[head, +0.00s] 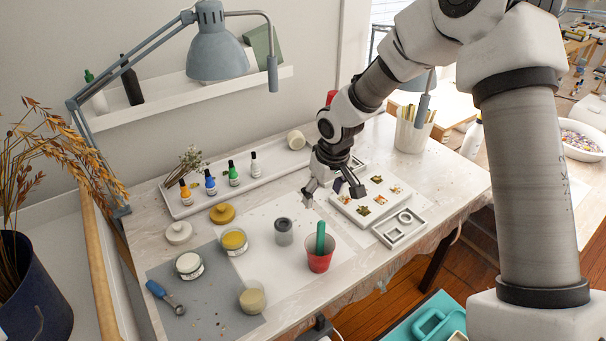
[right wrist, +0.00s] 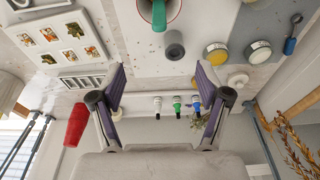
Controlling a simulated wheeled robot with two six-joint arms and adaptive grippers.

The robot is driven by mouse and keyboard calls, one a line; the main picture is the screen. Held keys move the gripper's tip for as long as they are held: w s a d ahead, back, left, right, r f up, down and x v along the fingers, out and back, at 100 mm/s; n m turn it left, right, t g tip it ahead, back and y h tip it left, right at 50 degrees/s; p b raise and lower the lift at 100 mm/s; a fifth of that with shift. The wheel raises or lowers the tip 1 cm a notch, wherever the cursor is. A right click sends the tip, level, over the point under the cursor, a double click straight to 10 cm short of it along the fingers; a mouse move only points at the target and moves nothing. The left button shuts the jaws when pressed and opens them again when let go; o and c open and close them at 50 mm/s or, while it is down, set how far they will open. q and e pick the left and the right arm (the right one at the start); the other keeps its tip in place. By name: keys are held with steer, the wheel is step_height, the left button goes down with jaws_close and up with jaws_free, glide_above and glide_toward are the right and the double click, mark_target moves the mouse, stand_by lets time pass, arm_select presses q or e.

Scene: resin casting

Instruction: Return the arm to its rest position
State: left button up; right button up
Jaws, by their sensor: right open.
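My right gripper (head: 333,193) is open and empty, raised above the table between the small grey cup (head: 283,231) and the white mould tray (head: 350,208). In the right wrist view its fingers (right wrist: 161,78) are spread wide with nothing between them. My right arm reaches in from the upper right, bent over the table's right side. A red cup (head: 319,262) with a green stick (head: 320,236) in it stands apart from the gripper, nearer the front. The cup also shows in the right wrist view (right wrist: 174,21). My left gripper does not show.
Several dropper bottles (head: 233,174) stand on a white tray (head: 185,208) at the back. Jars (head: 189,265) and a blue-handled scoop (head: 157,290) rest at the left on a grey mat (head: 215,313). A lamp (head: 216,55) overhangs the back left. A white container (head: 412,132) stands back right.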

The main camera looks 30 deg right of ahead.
steer(key=s+a+f+g+b, duration=0.1)
steer(key=s+f, duration=0.3)
steer(key=f, duration=0.4)
steer(key=s+a+f+g+b, duration=0.1)
steer(key=s+f+g+b, duration=0.1)
steer(key=s+f+b, duration=0.2)
steer(key=s+a+f+g+b, duration=0.1)
steer(key=s+f, duration=0.3)
steer(key=f, duration=0.7)
steer(key=shift+s+a+f+n+g+b, duration=0.15)
steer(key=shift+s+f+n+g+b, duration=0.2)
steer(key=shift+b, duration=0.4)
steer(key=s+a+f+m+g+b, duration=0.1)
steer(key=s+a+f+b, duration=0.2)
steer(key=s+f, duration=0.6)
steer(key=s+a+f+b, duration=0.3)
steer(key=s+f, duration=0.4)
steer(key=s, duration=0.4)
steer(key=w+t, duration=0.2)
steer(key=w, duration=0.1)
steer(key=w+d+r+m+t, duration=0.1)
steer(key=shift+w+t, duration=0.15)
steer(key=shift+t, duration=0.2)
steer(key=shift+a, duration=0.1)
